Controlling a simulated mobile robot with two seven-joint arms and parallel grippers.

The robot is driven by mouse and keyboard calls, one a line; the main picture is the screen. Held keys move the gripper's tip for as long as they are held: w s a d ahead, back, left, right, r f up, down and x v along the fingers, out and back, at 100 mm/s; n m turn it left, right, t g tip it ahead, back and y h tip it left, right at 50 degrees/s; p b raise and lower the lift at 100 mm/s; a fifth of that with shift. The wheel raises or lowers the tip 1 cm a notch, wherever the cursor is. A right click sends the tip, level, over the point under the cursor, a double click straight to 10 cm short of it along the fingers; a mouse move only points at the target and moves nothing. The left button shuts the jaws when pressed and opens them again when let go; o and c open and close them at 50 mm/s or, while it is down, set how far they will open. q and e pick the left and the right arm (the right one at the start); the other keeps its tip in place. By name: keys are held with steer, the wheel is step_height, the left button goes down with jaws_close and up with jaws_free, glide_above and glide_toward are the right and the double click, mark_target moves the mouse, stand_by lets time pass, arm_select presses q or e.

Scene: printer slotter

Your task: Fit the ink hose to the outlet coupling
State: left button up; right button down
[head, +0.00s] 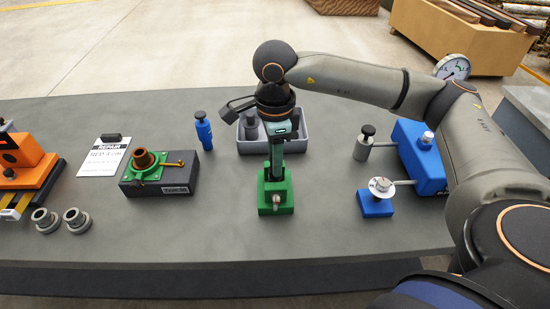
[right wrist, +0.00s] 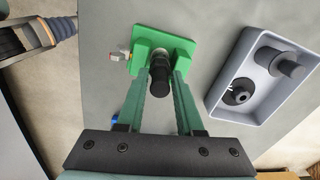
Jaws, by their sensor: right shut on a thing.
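My right gripper (head: 277,176) reaches down from above onto a green block (head: 284,208) in the middle of the table. In the right wrist view, its green fingers (right wrist: 160,78) are shut on a black cylindrical piece (right wrist: 160,64) that stands at the green block (right wrist: 178,43). A small pale, reddish-ended nozzle (head: 276,198) is on the block's front. I cannot tell whether the black piece is seated in the block or only touches it. No part is clearly recognisable as the ink hose or the outlet coupling. My left gripper is not in view.
A grey tray (right wrist: 222,84) with dark fittings stands behind the block. A blue black-capped cylinder (head: 204,133), a green flange unit (head: 150,169) and two grey rings (head: 75,219) are left. A blue box (head: 420,165) and a blue block with a disc (head: 377,205) are right.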

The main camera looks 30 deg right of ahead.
steer(key=shift+r, duration=0.1)
steer(key=shift+r+p, duration=1.55)
steer(key=shift+r, duration=0.9)
steer(key=c, duration=1.2)
jaws_free()
jaws_close()
